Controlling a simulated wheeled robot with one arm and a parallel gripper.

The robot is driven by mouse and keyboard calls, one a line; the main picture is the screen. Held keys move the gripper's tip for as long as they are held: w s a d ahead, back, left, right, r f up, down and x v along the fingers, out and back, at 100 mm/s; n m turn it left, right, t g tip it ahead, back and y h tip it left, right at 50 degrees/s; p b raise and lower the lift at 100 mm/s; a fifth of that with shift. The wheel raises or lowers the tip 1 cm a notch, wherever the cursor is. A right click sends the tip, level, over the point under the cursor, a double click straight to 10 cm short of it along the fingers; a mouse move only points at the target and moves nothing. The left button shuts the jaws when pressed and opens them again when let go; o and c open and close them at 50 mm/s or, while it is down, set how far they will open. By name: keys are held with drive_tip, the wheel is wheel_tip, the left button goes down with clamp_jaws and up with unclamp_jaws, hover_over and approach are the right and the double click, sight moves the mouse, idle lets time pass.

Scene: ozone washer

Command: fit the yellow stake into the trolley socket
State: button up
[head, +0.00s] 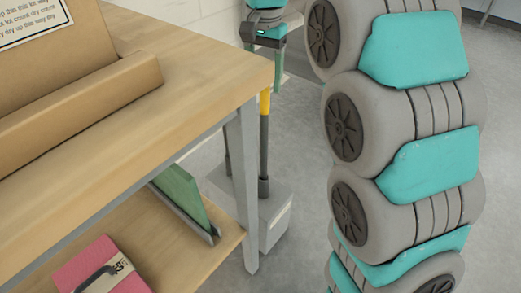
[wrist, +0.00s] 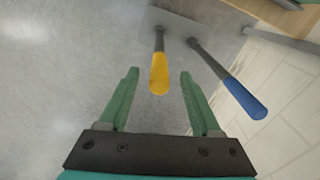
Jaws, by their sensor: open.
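The yellow stake (head: 264,104) has a yellow top and a dark grey shaft. It stands upright in the head view, its lower end at a dark collar on the pale grey trolley (head: 276,222); how deep it sits I cannot tell. My gripper (head: 277,78) is above and beside its top, partly cut off. In the wrist view, my gripper (wrist: 158,73) is open, and the yellow stake (wrist: 159,75) shows between the green fingers, apparently untouched. The trolley's grey top (wrist: 195,33) shows beyond.
A blue-topped stake (wrist: 244,97) stands right of the yellow one in the wrist view. A wooden table (head: 190,75) fills the left of the head view, its leg (head: 244,180) partly hiding the trolley. A green panel (head: 180,193) and pink item (head: 95,268) are on its lower shelf.

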sight(264, 102)
drive_tip(key=shift+w+d+f+p, duration=0.1)
drive_tip(key=shift+f+p, duration=0.25)
drive_tip(key=shift+f, duration=3.2)
clamp_jaws()
